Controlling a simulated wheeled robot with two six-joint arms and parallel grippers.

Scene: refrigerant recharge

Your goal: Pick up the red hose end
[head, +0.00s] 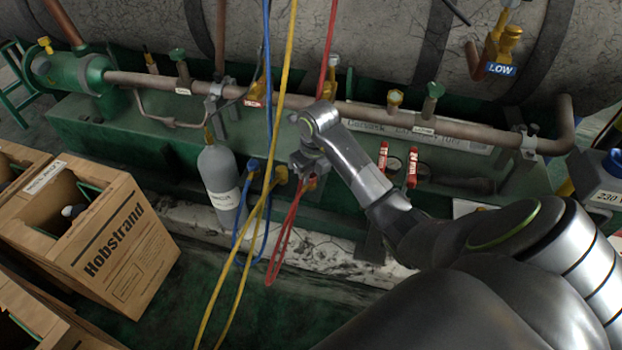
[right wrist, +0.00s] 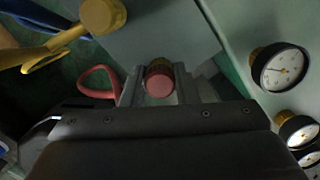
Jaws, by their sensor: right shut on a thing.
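My right gripper (head: 303,163) is at the front of the green base frame, beside the hanging hoses. In the right wrist view its two fingers (right wrist: 160,88) are shut on the red hose end (right wrist: 160,82), which shows a round red face and a brass-coloured collar. The red hose (head: 283,240) hangs in a loop below the gripper in the head view, and part of it curves left of the fingers in the wrist view (right wrist: 97,82). In the head view the gripper mostly hides the hose end. My left gripper is not in view.
Blue (head: 240,210) and yellow (head: 262,180) hoses hang just left of the gripper. A grey cylinder (head: 219,180) and a cardboard box (head: 120,245) stand further left. Gauges (right wrist: 280,68) and red-handled valves (head: 412,167) are to the right. A brown pipe (head: 370,112) runs behind.

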